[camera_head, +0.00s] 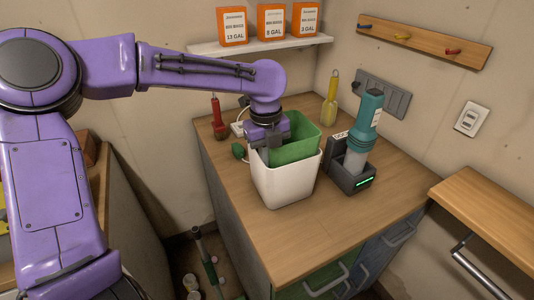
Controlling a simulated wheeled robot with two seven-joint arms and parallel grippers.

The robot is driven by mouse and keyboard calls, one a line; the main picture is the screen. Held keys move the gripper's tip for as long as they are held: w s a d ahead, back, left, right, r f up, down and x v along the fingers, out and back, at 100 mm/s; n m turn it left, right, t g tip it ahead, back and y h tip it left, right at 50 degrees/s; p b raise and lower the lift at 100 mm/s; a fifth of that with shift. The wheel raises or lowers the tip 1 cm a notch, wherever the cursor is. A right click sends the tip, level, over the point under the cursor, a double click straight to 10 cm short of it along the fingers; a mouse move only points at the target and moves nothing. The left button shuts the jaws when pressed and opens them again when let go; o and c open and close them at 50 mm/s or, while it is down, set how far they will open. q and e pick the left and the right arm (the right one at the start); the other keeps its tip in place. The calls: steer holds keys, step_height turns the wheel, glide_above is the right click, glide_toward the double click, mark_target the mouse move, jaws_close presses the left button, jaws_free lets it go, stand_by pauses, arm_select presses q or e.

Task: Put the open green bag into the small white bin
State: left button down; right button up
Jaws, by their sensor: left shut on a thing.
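The open green bag (295,142) sits partly inside the small white bin (285,185), with its upper part standing above the rim at the back and right. The bin stands upright on the wooden counter. My left gripper (267,150) points down at the bin's back left rim and is shut on the green bag; its fingertips are partly hidden by the bag and the bin. How deep the bag reaches inside the bin is hidden. My right gripper is not in view.
A teal handheld device (363,130) stands in a dark dock (351,178) close to the bin's right. A red-handled tool (217,118), a small green object (239,151) and a yellow tool (329,100) are behind. Orange boxes (271,22) sit on a shelf above. The counter's front (310,232) is clear.

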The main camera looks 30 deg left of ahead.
arm_select(q)
steer(key=shift+s+f, duration=0.3)
steer(key=shift+f, duration=0.4)
steer(key=c, duration=1.1)
jaws_free()
steer(key=shift+c, duration=0.2)
step_height(320, 180, up, 12)
steer(key=shift+p, duration=0.4)
steer(key=shift+a+f, duration=0.1)
